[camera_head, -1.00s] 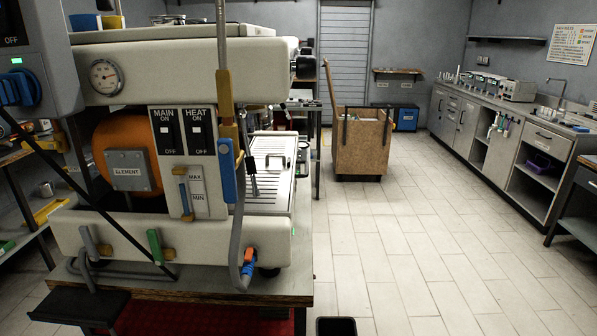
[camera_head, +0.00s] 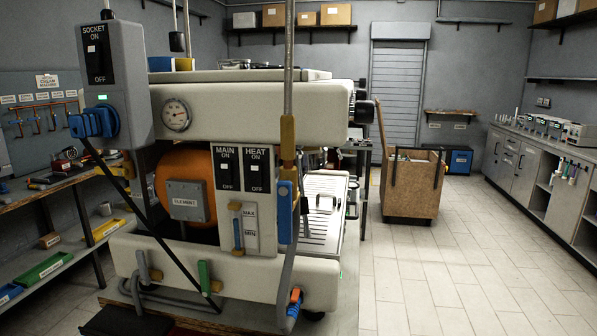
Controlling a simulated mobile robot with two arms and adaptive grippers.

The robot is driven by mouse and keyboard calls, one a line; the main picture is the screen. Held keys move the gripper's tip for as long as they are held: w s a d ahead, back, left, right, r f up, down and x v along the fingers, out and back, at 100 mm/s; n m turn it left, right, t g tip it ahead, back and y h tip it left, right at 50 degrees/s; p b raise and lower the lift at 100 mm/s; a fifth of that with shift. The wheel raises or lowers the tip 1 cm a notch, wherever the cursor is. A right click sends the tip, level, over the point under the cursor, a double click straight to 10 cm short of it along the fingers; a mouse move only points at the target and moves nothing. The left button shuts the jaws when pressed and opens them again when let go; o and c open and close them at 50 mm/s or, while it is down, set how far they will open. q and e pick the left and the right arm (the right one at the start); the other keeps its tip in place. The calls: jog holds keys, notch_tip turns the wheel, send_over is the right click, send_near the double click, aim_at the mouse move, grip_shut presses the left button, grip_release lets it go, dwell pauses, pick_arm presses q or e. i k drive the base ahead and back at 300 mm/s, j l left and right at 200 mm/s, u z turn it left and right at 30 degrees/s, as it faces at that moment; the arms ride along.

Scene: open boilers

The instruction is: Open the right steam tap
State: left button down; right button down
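The cream-coloured boiler machine (camera_head: 255,100) stands on a bench in the left half of the view. A black round knob (camera_head: 363,111) sticks out from the right end of its upper body, with more dark parts behind it. I cannot tell for certain which of these is the right steam tap, or whether it is open. The side of the machine with the knobs is mostly turned away and hidden. Neither of my grippers shows.
A socket box (camera_head: 104,70) with a blue plug stands at the left, near MAIN and HEAT switches (camera_head: 241,170). A vertical grey pipe (camera_head: 289,60) rises in front. A wooden cart (camera_head: 411,183) stands behind right. The tiled floor (camera_head: 450,265) to the right is clear.

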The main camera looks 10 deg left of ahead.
aim_at(360, 95)
jog(key=i+l+u, duration=0.1)
jog(key=l, duration=0.25)
jog(key=i+l+u, duration=0.1)
jog(key=i+l, duration=0.15)
jog(key=l, duration=0.15)
jog(key=i+l+u, duration=0.1)
jog(key=l, duration=0.25)
jog(key=i+l+u, duration=0.1)
jog(key=l, duration=0.3)
jog(key=i+l, duration=0.2)
jog(key=l, duration=0.2)
jog(key=u, duration=0.05)
